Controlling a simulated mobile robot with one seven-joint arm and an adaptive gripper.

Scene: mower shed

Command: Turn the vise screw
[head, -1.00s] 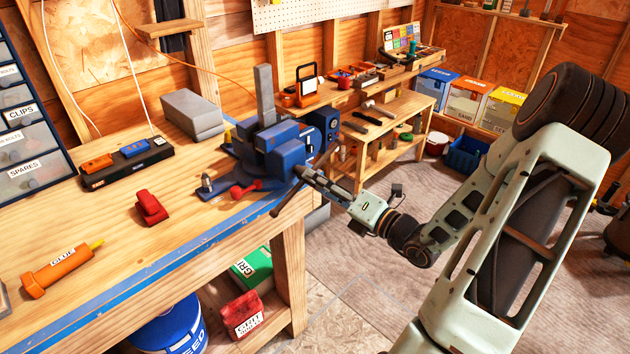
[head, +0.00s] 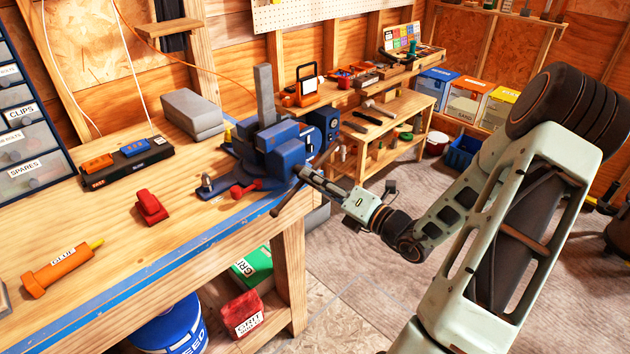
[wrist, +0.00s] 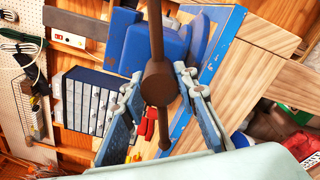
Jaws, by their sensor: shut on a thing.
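The blue vise (head: 284,152) is mounted at the right end of the workbench, with a grey block standing up in it. Its dark screw handle (head: 283,204) slants across the front of the vise, lower end toward the bench's front edge. My gripper (head: 303,173) reaches in from the right at the screw end. In the wrist view the round screw head (wrist: 158,84) lies between my two fingers, with the bar running nearly upright through it. My gripper is shut on the screw head; the exact contact of the fingertips is partly hidden.
A red-handled tool (head: 255,187) and a red clamp-like item (head: 151,207) lie on the workbench (head: 110,240) left of the vise. The bench's blue front edge runs below the gripper. A lower shelf bench (head: 400,118) stands behind; open floor lies to the right.

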